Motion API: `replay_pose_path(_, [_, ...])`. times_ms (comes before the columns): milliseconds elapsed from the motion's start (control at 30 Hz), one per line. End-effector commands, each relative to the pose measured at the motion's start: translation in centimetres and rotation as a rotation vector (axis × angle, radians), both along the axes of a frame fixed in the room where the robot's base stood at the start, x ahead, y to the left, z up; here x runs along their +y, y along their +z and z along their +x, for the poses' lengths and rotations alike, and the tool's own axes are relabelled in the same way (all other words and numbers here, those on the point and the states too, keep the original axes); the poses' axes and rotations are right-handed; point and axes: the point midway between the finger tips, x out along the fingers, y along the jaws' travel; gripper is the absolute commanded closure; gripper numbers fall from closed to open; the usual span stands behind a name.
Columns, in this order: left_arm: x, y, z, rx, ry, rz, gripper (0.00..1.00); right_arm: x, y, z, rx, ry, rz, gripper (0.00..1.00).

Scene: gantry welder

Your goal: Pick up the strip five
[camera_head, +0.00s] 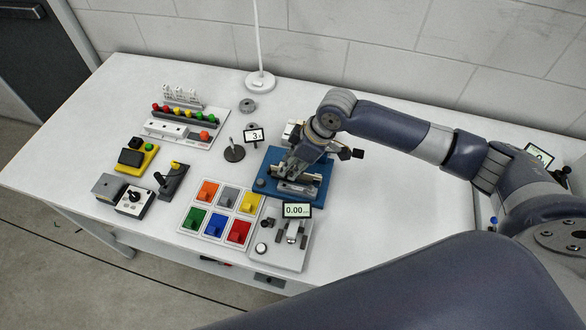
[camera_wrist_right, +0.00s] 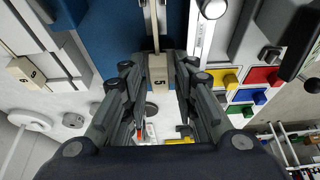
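Strip five is a pale, narrow strip marked 5 (camera_wrist_right: 158,76) in the right wrist view. It lies lengthwise between the fingers of my right gripper (camera_wrist_right: 159,62), whose tips sit close against both its sides. In the head view my right gripper (camera_head: 291,170) is over the blue fixture (camera_head: 263,184) and hides most of the strip there. The strip still lies at the fixture, with no clear lift visible. My left gripper is not in either view.
A colour-block tray (camera_head: 206,212) and a device with a 0.00 display (camera_head: 297,211) stand in front of the fixture. A 3 display (camera_head: 254,135) and a lamp stand (camera_head: 261,81) are behind. A strip marked 6 (camera_wrist_right: 27,72) lies to the left in the wrist view.

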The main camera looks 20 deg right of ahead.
Motion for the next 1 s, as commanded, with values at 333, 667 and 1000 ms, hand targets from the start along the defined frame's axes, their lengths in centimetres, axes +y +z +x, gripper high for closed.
replay_pose_path(333, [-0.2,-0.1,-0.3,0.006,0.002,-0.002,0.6,0.0,-0.2,0.0,-0.001,0.0,-0.001,0.97])
replay_pose_path(667, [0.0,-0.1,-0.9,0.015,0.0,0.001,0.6,0.0,-0.1,0.1,-0.001,0.0,-0.001,0.97])
replay_pose_path(1000, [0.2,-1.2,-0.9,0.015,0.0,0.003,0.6,0.0,4.8,0.2,-0.009,0.001,0.0,0.97])
